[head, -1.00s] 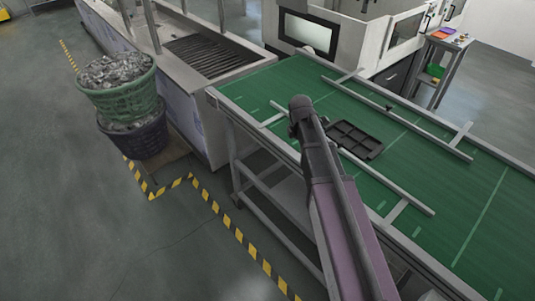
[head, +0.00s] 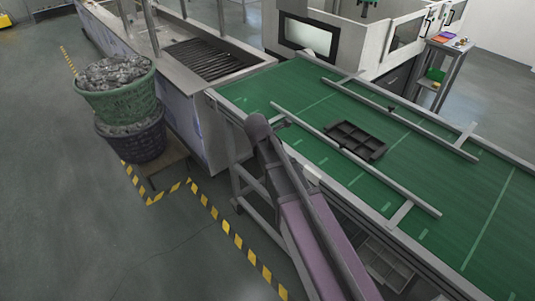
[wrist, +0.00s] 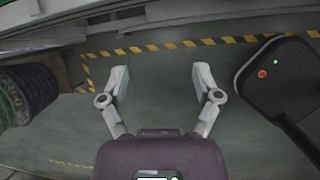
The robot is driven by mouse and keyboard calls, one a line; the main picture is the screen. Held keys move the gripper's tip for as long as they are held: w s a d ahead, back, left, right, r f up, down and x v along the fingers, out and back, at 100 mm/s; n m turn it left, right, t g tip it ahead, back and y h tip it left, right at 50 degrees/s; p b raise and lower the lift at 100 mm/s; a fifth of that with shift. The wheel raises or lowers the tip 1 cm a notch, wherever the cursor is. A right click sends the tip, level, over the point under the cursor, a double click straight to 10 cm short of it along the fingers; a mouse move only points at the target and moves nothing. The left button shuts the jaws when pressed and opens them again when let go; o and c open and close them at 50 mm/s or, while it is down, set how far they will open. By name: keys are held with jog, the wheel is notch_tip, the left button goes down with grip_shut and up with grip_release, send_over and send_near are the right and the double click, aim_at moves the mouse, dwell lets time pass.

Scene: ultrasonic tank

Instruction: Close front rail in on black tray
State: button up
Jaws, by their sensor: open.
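The black tray (head: 371,146), with several compartments, lies flat on the green belt. The front rail (head: 395,185), a long grey bar on cross arms, runs along its near side, very close. I cannot tell whether rail and tray touch. The back rail (head: 425,131) stands apart on the far side, with bare belt between. My arm's end is left of the front rail, by the belt's near edge; the fingers do not show clearly there. In the wrist view my gripper (wrist: 158,70) is open and empty, its two fingers spread above floor. Tray and rails are not recognisable there.
The conveyor's near edge (head: 310,172) separates the belt from the floor. A green basket (head: 122,104) of metal pieces stands on a dark basket (head: 135,146) at left. Yellow-black tape (head: 225,228) marks open floor. A white machine (head: 345,42) stands behind the belt.

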jog(key=shift+s+a+f, duration=0.15)
jog(key=shift+a, duration=0.6)
jog(key=shift+d, duration=0.1)
jog(key=s+d+f+m+g+y, duration=0.2)
jog(key=s+d+m+g+y, duration=0.1)
jog(key=s+d+m, duration=1.4)
jog(key=d+m+g, duration=0.1)
jog(key=d+m, duration=0.1)
jog(key=m, duration=0.6)
jog(key=shift+d+f+g, duration=0.2)
jog(key=shift+g, duration=0.1)
